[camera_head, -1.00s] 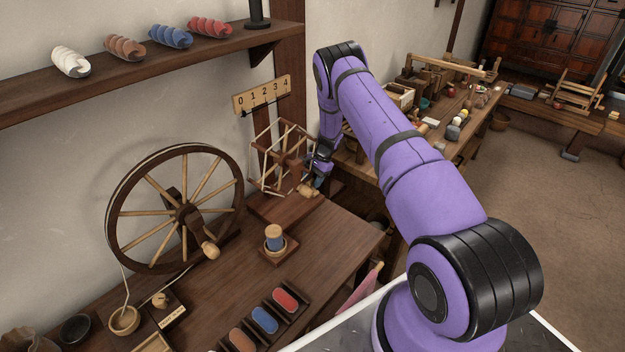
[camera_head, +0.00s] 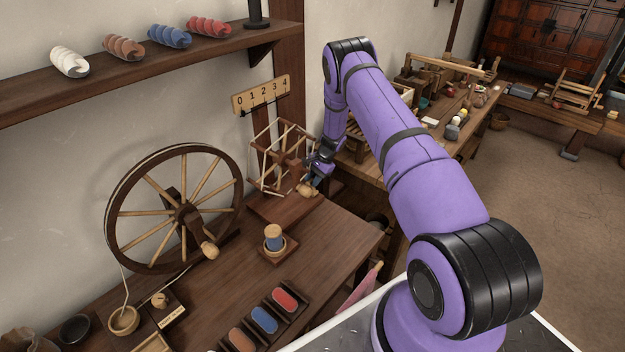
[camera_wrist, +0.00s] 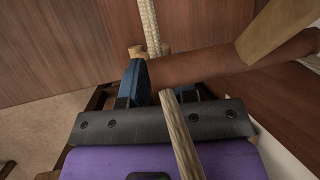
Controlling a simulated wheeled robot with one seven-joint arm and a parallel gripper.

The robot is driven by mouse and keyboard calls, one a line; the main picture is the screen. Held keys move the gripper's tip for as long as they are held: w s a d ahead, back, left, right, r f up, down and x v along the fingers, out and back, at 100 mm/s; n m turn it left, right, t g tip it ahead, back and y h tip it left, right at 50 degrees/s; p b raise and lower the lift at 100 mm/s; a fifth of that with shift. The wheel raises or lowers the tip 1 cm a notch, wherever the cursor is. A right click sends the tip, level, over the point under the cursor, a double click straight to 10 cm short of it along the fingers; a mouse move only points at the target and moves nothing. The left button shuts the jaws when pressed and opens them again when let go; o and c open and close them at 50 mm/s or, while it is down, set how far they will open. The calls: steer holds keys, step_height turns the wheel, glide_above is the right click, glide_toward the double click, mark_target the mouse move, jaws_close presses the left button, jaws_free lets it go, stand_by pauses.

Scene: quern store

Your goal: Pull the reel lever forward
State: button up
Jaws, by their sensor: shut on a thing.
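The reel (camera_head: 281,160) is a pale wooden frame on a dark wood base at the far end of the bench, by the wall. Its lever has a pale knob (camera_head: 307,190) at the reel's right side. My gripper (camera_head: 318,178) is at that side, close above the knob. In the wrist view my gripper (camera_wrist: 168,85) has dark blue fingers, shut on the reel lever; the grip itself is mostly hidden. A brown round bar (camera_wrist: 215,64) runs to the right just beyond the fingers. A pale, ridged rod (camera_wrist: 181,135) crosses in front of the gripper body.
A spinning wheel (camera_head: 176,208) stands left of the reel. A 0–4 number board (camera_head: 261,95) hangs above. Another cluttered table (camera_head: 425,150) lies behind my arm.

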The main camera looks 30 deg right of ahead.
steer(key=shift+s+d+r+t+y, duration=0.15)
steer(key=shift+s+t, duration=0.2)
steer(key=shift+t, duration=0.25)
steer(key=shift+s+d+r+t+y, duration=0.15)
steer(key=shift+s+t, duration=0.15)
steer(key=shift+t, duration=0.3)
steer(key=shift+s+d+f+n+t+y, duration=0.1)
steer(key=shift+s+n+t+y, duration=0.2)
steer(key=shift+t, duration=0.25)
steer(key=shift+s+d+f+n+t+y, duration=0.1)
steer(key=shift+s+n+t+y, duration=0.1)
steer(key=shift+s+t, duration=0.3)
steer(key=shift+c, duration=0.2)
steer(key=shift+s+d+f+n+t+y, duration=0.1)
steer(key=shift+s+f+n+t+y, duration=0.2)
steer(key=shift+t, duration=0.35)
steer(key=shift+s+d+r+n+t+y, duration=0.1)
steer(key=shift+s+t+y, duration=0.25)
steer(key=shift+t, duration=0.25)
steer(key=shift+s+d+f+n+t+y, duration=0.1)
steer(key=shift+s+f+n+t+y, duration=0.45)
steer(key=shift+t, duration=0.65)
steer(key=shift+s+f, duration=0.1)
steer(key=shift+s, duration=0.15)
steer(key=o, duration=0.9)
